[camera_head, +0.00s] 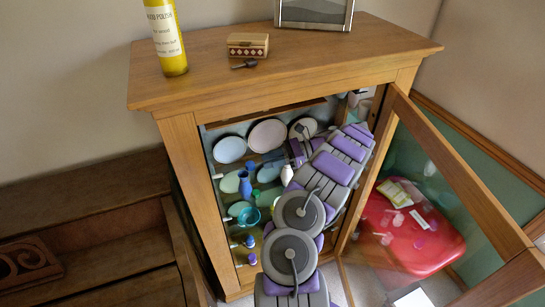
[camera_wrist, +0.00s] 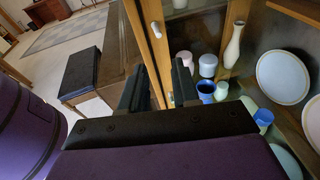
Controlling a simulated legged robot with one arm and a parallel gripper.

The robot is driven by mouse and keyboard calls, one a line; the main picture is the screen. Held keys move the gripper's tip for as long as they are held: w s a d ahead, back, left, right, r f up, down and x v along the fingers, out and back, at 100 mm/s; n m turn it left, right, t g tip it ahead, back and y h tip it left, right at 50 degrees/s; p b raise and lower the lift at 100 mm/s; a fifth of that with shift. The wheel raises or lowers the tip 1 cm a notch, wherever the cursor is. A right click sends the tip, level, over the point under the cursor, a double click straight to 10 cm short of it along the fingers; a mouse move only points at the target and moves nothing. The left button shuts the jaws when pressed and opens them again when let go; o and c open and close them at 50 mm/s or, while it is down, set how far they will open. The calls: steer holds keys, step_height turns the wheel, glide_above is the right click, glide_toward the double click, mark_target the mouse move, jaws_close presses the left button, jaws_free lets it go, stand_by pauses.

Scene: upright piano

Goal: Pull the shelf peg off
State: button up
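A small pale peg (camera_wrist: 157,30) sticks out of the wooden front post of the cabinet in the wrist view. It appears beyond the gap between my fingertips and does not touch them. A similar pale peg (camera_head: 217,176) shows on the inner left side of the cabinet in the head view; I cannot tell if it is the same one. My gripper (camera_wrist: 158,75) is open and empty, its two dark fingers apart and pointing toward the post. In the head view my arm reaches into the cabinet and my fingertips cannot be made out.
The open cabinet (camera_head: 280,70) holds plates (camera_head: 230,149), a blue vase (camera_head: 245,183), and several cups close to my arm. Its glass door (camera_head: 455,170) stands open at the right. A yellow bottle (camera_head: 166,38) and a small box (camera_head: 248,45) stand on top.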

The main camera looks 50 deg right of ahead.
steer(key=w+a, duration=0.1)
steer(key=a, duration=0.2)
steer(key=b, duration=0.1)
glide_toward(218, 175)
steer(key=w, duration=0.1)
steer(key=x, duration=0.2)
steer(key=b+x, duration=0.1)
steer(key=x, duration=0.4)
steer(key=shift+s+a+f, duration=0.15)
steer(key=shift+a+f, duration=0.05)
steer(key=shift+a, duration=0.45)
steer(key=shift+w+f, duration=0.1)
steer(key=shift+w, duration=0.25)
steer(key=shift+d+f, duration=0.1)
steer(key=shift+d, duration=0.1)
steer(key=shift+a, duration=0.4)
steer(key=c, duration=0.4)
jaws_close()
steer(key=shift+o, duration=0.2)
jaws_free()
steer(key=shift+d, duration=0.1)
steer(key=shift+c, duration=0.8)
jaws_close()
steer(key=shift+r, duration=0.2)
